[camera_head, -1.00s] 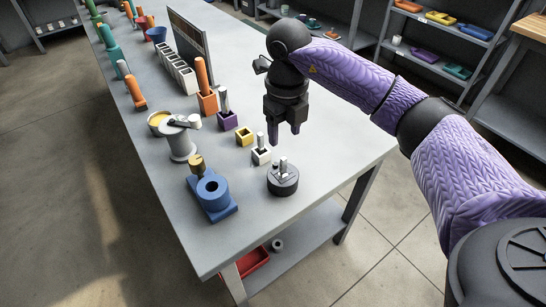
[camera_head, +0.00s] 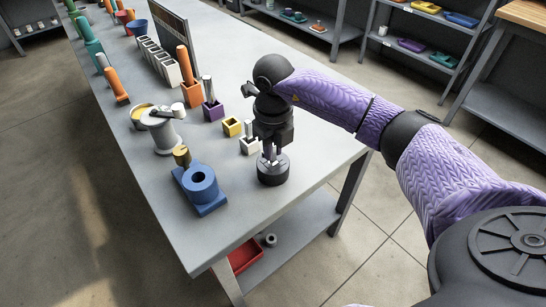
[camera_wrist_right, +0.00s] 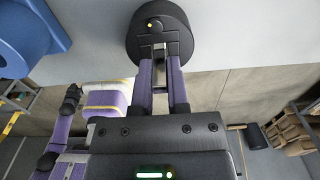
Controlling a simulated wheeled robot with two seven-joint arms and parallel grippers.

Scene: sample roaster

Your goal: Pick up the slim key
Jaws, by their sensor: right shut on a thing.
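The slim key, a thin silver piece, stands upright at a round black base (camera_head: 272,176) near the table's front right edge. My right gripper (camera_head: 270,154) has come down over that base and is shut on the key. In the right wrist view, the two fingers stand close on either side of the pale metal key (camera_wrist_right: 159,50), with the black base (camera_wrist_right: 160,18) just beyond the tips. The fingers hide much of the key, and I cannot tell whether it is clear of the base. My left gripper is not in view.
A blue block with a round hole (camera_head: 201,187) and a grey spool-like stand (camera_head: 166,138) are left of the base. A white holder (camera_head: 248,147) and a yellow holder (camera_head: 232,127) stand close behind. A red bin (camera_head: 244,255) is on the lower shelf.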

